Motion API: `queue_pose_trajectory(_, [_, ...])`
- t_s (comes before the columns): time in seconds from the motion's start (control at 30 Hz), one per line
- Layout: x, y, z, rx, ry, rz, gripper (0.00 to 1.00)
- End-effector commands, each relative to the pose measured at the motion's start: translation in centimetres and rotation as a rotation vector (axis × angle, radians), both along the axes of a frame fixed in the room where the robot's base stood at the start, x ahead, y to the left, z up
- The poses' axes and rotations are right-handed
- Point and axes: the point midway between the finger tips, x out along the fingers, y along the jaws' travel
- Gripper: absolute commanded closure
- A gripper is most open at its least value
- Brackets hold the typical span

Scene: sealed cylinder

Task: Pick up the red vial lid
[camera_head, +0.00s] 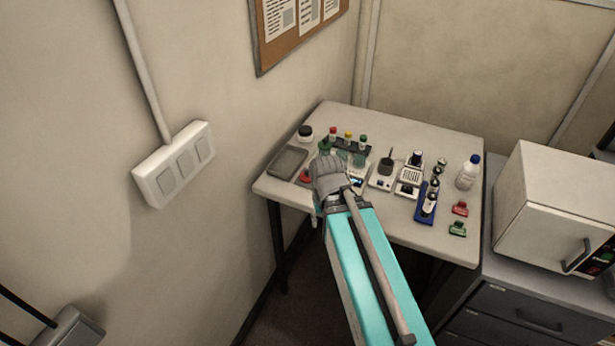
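A vial with a red lid (333,131) stands upright in a dark rack (349,142) near the back left of the table. Vials with a yellow and a green lid stand to its right in the same rack. A small red item (306,175) lies near the front left, partly beside my wrist; I cannot tell what it is. My gripper (341,156) is over the table, in front of the rack. Its fingers are small and blend with the things behind, so I cannot tell whether it is open or shut. My wrist and arm hide part of the table.
The table (446,242) also holds a grey tray (288,161), a black-capped jar (305,133), small instruments (384,172), a blue rack (427,203), a white bottle (468,173), and red (460,209) and green (457,229) items. A white oven-like box (545,205) stands at right.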

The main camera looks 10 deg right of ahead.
Motion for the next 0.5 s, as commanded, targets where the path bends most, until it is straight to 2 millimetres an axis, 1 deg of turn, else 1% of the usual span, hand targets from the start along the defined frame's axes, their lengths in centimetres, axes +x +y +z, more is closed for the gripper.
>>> queue_pose_trajectory(0.1, [0.0,0.0,0.0,0.000,0.000,0.000,0.43])
queue_pose_trajectory(0.13, [0.0,0.0,0.0,0.000,0.000,0.000,0.41])
queue_pose_trajectory(0.2, [0.1,0.0,0.0,0.000,0.000,0.001,0.30])
queue_pose_trajectory(0.37, [1.0,0.0,0.2,0.000,0.000,0.033,0.30])
queue_pose_trajectory(0.4, [1.5,0.0,0.3,0.000,0.000,0.052,0.30])
queue_pose_trajectory(0.43, [1.9,-0.7,0.4,0.000,0.000,0.064,0.30])
queue_pose_trajectory(0.5, [3.2,-1.0,0.7,0.000,0.000,0.113,0.30])
